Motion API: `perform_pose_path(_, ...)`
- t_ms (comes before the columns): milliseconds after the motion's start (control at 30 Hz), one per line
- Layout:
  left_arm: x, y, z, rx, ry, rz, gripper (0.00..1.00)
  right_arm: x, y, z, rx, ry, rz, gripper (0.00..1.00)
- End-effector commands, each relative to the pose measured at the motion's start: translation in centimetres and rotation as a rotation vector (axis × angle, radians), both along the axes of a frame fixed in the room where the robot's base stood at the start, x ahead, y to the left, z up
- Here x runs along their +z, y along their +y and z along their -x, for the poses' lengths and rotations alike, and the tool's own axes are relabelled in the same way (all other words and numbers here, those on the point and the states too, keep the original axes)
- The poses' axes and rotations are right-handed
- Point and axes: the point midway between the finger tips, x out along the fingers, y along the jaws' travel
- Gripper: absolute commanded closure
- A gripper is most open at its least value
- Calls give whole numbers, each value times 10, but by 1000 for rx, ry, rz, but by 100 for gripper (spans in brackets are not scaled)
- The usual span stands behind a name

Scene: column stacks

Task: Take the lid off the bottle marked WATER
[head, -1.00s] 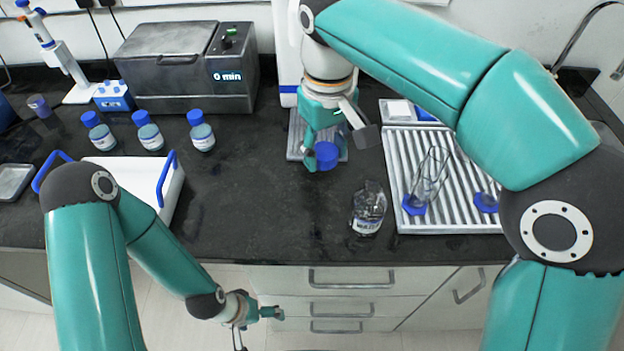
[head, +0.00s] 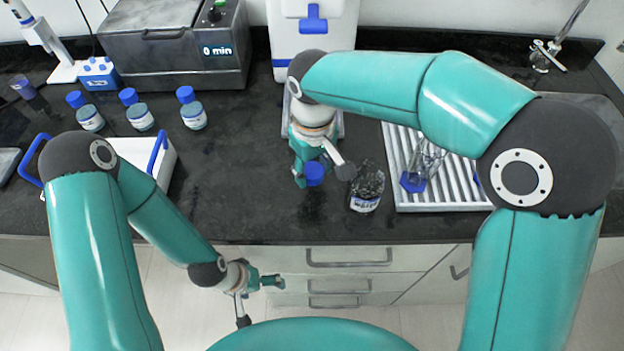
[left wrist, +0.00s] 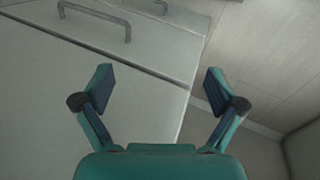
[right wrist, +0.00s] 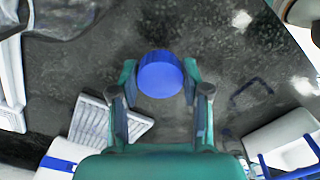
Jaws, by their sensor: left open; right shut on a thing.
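The bottle marked WATER (head: 367,190) is clear glass and stands upright near the counter's front edge in the head view. Its top is open and bears no lid. My right gripper (head: 313,174) is left of the bottle, apart from it, and shut on a round blue lid (head: 315,172). The lid also shows between the fingers in the right wrist view (right wrist: 160,74). How high it is above the counter is hard to tell. My left gripper (head: 258,283) is open and empty, low in front of the drawers; its spread fingers show in the left wrist view (left wrist: 158,100).
Several blue-capped bottles (head: 139,114) stand at the back left, by a white tray (head: 134,150) with blue handles. A ribbed rack (head: 440,200) with glassware is right of the bottle. A grey heater box (head: 175,45) stands behind. The dark counter (head: 240,190) is clear left of my right gripper.

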Motion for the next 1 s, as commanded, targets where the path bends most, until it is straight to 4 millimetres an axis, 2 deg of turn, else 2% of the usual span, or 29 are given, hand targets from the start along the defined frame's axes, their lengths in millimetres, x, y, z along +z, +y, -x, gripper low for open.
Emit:
perform_pose_path(400,3,0,0,0,0,0,5,-44,0,0,0,2,1,95)
perform_pose_path(767,-1,0,0,0,0,0,5,-48,0,0,1,0,0,95)
perform_pose_path(800,1,0,0,0,0,0,5,-47,0,0,1,-1,-1,47)
perform_pose_path(900,1,0,0,0,0,0,5,-47,0,0,1,0,0,30)
perform_pose_path(1000,1,0,0,0,0,0,5,-47,0,0,1,0,0,28)
